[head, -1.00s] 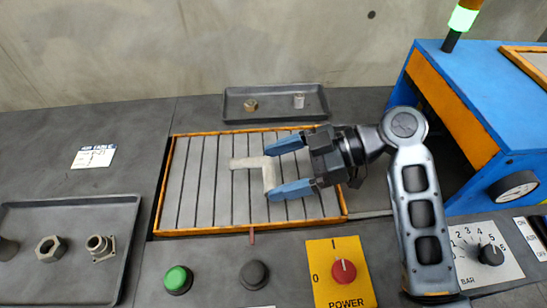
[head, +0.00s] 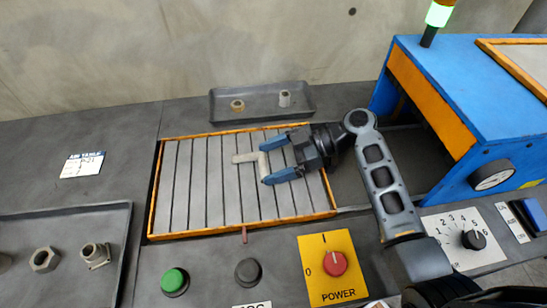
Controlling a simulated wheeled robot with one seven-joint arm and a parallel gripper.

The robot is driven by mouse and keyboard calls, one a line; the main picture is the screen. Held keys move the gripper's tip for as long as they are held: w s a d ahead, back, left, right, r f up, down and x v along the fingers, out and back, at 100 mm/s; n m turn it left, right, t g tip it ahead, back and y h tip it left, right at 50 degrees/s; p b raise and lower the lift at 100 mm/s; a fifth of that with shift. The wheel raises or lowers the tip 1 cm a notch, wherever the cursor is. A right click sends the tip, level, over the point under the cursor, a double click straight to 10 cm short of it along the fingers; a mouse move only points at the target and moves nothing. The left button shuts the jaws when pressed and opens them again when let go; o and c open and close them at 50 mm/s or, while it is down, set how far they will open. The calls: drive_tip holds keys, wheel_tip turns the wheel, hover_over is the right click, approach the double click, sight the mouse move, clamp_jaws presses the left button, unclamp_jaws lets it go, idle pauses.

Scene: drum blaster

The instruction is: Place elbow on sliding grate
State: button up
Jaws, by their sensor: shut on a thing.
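The elbow (head: 246,157), a pale grey L-shaped pipe piece, is at the right half of the sliding grate (head: 195,195), a slatted grey panel with an orange frame. My gripper (head: 266,163) reaches in from the right, with its two blue fingers on either side of the elbow's near arm. It is shut on the elbow. Whether the elbow rests on the slats or is held just above them, I cannot tell.
A back tray (head: 262,102) holds a brass ring (head: 237,106) and a grey cylinder (head: 284,98). A left tray (head: 112,235) holds a nut (head: 45,259) and a fitting (head: 95,255). Buttons and a red power knob (head: 335,263) line the front. A blue machine (head: 470,100) stands right.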

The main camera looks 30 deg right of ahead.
drive_tip(key=shift+f, duration=0.1)
drive_tip(key=o, duration=0.9)
drive_tip(key=shift+b+v, duration=0.8)
drive_tip(key=shift+v, duration=3)
